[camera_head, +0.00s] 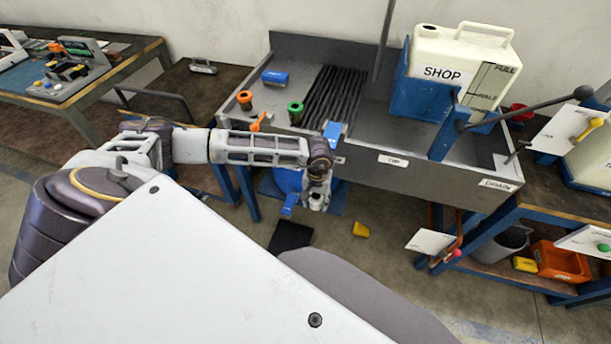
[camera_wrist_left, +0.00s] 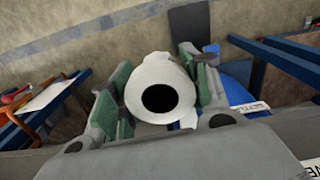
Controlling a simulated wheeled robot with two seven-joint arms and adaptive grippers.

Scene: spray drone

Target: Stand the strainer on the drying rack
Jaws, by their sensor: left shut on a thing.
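My left gripper (camera_head: 318,190) hangs in front of the sink's near wall, below its rim. In the left wrist view, the gripper (camera_wrist_left: 157,80) has green-padded fingers on both sides of a white round piece with a dark opening, which looks like the strainer (camera_wrist_left: 146,70). The gripper is shut on it. In the head view the held piece is small and partly hidden by the gripper. A black ribbed rack (camera_head: 332,96), apparently the drying rack, lies in the sink, beyond and above the gripper. My right gripper is not in view.
The grey sink (camera_head: 425,172) has a raised front edge near my left arm. A large white SHOP jug (camera_head: 440,55) stands right.

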